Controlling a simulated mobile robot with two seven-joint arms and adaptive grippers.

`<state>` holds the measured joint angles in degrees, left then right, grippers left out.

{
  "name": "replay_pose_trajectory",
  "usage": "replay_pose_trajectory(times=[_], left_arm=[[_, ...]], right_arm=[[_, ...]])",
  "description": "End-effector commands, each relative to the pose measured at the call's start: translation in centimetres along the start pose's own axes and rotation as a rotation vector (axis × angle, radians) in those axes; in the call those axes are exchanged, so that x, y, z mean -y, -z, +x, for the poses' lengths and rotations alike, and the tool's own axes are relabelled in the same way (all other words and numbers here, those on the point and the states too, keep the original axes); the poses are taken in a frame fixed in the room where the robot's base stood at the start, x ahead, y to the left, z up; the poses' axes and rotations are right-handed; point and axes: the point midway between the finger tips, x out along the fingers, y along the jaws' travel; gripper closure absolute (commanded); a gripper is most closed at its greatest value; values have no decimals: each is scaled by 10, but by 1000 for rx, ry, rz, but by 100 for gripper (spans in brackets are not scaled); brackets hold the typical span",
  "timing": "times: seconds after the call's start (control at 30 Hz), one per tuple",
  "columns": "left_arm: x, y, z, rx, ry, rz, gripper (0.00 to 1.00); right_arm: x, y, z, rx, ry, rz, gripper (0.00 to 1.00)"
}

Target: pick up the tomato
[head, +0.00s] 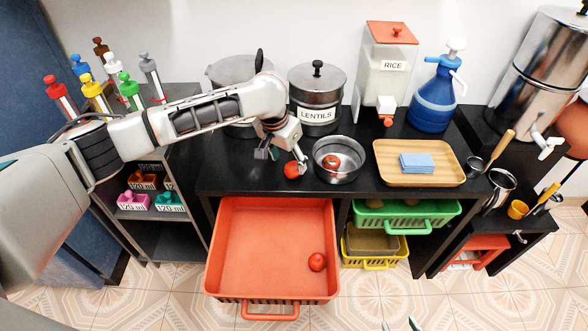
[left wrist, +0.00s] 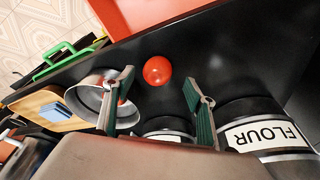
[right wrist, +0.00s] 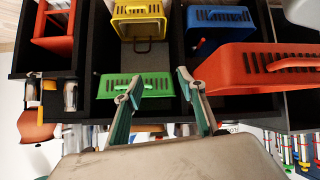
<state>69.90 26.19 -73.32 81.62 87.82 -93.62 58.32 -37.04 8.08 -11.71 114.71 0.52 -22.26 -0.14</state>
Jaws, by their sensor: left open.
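A red tomato (head: 291,170) sits on the black counter left of a steel pot (head: 338,177). My left gripper (head: 283,159) is open just above the counter tomato. In the left wrist view the tomato (left wrist: 157,70) shows between and beyond the two fingertips (left wrist: 158,84), with nothing held. My right gripper (right wrist: 159,80) is open and empty, low in front of the drawers; its tips show at the head view's bottom edge (head: 400,325).
Steel canisters, including lentils (head: 317,98), stand behind the tomato. A wooden tray (head: 451,175) with blue cloths lies right of the pot. The red drawer juts out below the counter; green (head: 407,215) and yellow baskets (head: 373,262) are beside it.

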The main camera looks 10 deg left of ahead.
Motion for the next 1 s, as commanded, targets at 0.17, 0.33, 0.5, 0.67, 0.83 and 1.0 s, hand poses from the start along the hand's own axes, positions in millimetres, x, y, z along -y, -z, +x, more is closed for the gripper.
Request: replay_pose_trajectory(times=[0.17,0.33,0.5,0.67,0.83,1.0], left_arm=[[-3,0,20,2,-2,0,44],[-5,-1,47,5,-2,0,44],[-4,2,52,-2,-1,1,44],[-4,3,49,-4,0,1,49],[-4,2,50,-3,0,1,87],[-4,2,50,-3,0,1,87]], right_arm=[[0,-5,5,-1,-2,-5,60],[-7,-5,13,-9,-15,-18,60],[-13,0,16,-17,-26,-27,60],[-12,1,14,-17,-25,-27,60],[-10,-1,13,-13,-21,-25,60],[-9,-3,13,-11,-20,-23,60]])
